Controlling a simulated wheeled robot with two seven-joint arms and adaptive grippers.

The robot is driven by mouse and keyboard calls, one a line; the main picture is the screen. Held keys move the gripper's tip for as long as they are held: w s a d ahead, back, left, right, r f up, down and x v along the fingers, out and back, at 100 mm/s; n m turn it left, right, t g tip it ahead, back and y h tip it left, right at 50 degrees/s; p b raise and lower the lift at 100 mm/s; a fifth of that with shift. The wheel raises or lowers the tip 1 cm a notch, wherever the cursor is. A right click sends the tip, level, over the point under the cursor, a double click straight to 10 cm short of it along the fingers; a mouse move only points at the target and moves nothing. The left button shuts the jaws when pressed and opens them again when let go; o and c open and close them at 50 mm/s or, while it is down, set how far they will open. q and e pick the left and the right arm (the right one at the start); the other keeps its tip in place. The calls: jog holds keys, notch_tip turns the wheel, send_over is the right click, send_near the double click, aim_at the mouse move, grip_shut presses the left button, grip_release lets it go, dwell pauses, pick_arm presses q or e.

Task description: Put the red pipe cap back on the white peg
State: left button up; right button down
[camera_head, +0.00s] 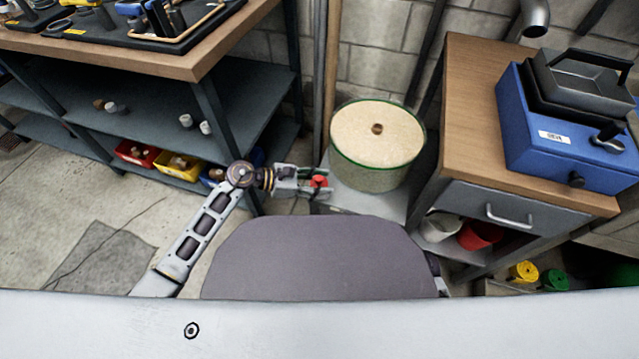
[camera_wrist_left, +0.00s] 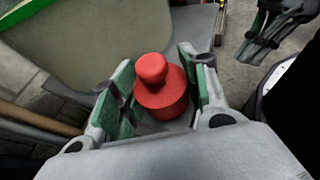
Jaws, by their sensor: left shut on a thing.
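The red pipe cap (camera_wrist_left: 162,88) has a round knob on top of a wider flange and body. It sits between the green-lined fingers of my left gripper (camera_wrist_left: 158,100), which is shut on it. In the head view the cap (camera_head: 319,181) shows as a small red spot in my left gripper (camera_head: 316,186), beside the drum's left side. I cannot make out the white peg with certainty in either view. My right gripper (camera_wrist_left: 270,40) appears dark at the upper right of the left wrist view; its jaw state is unclear.
A drum (camera_head: 378,180) with a green rim stands on a low pale platform (camera_head: 395,206). A wooden-topped bench (camera_head: 475,105) with a blue case is right. Left is a shelved workbench (camera_head: 195,65) with small white pieces (camera_head: 195,123) and coloured bins.

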pick_arm(q)
jog(key=shift+f+b, duration=0.65)
jog(key=shift+f, duration=0.15)
dwell(0.7)
jog(key=o, duration=0.7)
jog(key=shift+a, duration=0.1)
jog(key=shift+p+v, duration=0.85)
jog(key=shift+v, duration=4.6)
